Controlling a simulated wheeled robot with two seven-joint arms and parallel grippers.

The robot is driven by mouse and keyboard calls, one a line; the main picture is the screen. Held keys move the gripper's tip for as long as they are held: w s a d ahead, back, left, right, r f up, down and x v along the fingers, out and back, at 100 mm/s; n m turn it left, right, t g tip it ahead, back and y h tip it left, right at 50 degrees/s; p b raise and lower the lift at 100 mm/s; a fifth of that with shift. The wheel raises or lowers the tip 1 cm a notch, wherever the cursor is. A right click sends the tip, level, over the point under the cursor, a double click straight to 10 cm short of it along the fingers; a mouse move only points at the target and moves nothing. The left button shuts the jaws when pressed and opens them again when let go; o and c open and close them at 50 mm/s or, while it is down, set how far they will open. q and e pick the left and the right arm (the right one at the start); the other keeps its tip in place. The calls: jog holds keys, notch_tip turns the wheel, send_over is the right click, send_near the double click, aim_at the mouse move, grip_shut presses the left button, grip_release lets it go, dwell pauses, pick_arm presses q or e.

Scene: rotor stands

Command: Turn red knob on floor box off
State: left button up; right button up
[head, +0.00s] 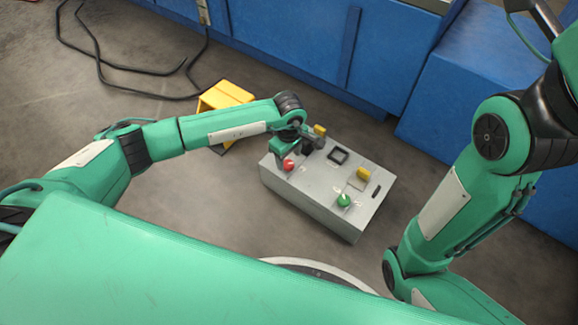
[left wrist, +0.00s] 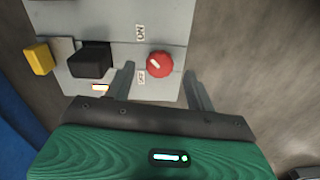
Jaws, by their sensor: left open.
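The grey floor box (head: 318,200) stands on the floor in the middle of the head view. Its red knob (head: 289,164) sits at the box's left end. In the left wrist view the red knob (left wrist: 160,65) has a white pointer mark, with an ON label (left wrist: 140,33) and another small label (left wrist: 141,77) beside it. My left gripper (head: 296,150) is above this end of the box. Its open fingers (left wrist: 157,90) lie on either side of the knob in the wrist view, with gaps visible; contact cannot be told. My right arm shows at the right, but its gripper is out of view.
The box also carries a green knob (head: 344,201), a yellow part (head: 363,174), a black square frame (head: 338,156) and a black block (left wrist: 90,60). A yellow object (head: 225,95) and a black cable (head: 130,65) lie behind. Blue panels (head: 290,40) line the back.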

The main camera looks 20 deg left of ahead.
aim_at(289, 164)
pick_arm(q)
jog(key=shift+f+b, duration=0.5)
jog(key=shift+f, duration=1)
jog(key=c, duration=1)
jog(key=shift+o, duration=0.2)
